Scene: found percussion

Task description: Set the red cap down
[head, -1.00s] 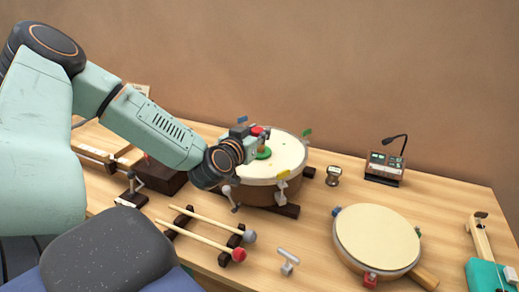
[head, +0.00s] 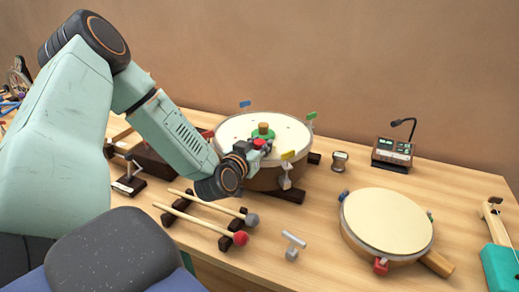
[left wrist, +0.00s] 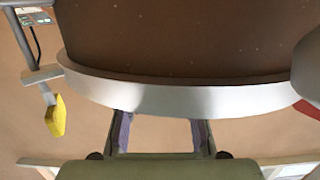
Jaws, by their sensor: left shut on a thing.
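The red cap (head: 260,143) is held at the tip of my left gripper (head: 252,146), over the near part of the large drum's pale head. My left gripper is shut on it. In the left wrist view the fingers (left wrist: 160,135) run behind the drum's pale hoop (left wrist: 180,98), which hides their tips and the cap. The large drum (head: 270,178) has a brown shell. A green disc with a wooden knob (head: 263,131) stands on its head, just beyond the cap. I cannot tell whether the cap touches the drumhead. My right gripper is not in view.
A yellow tag (head: 288,155) sits on the near rim; it also shows in the left wrist view (left wrist: 55,117). Two mallets (head: 205,220) lie in front. A silver T-shaped piece (head: 293,244), a flat drum (head: 385,222) and a small console (head: 392,152) are to the right.

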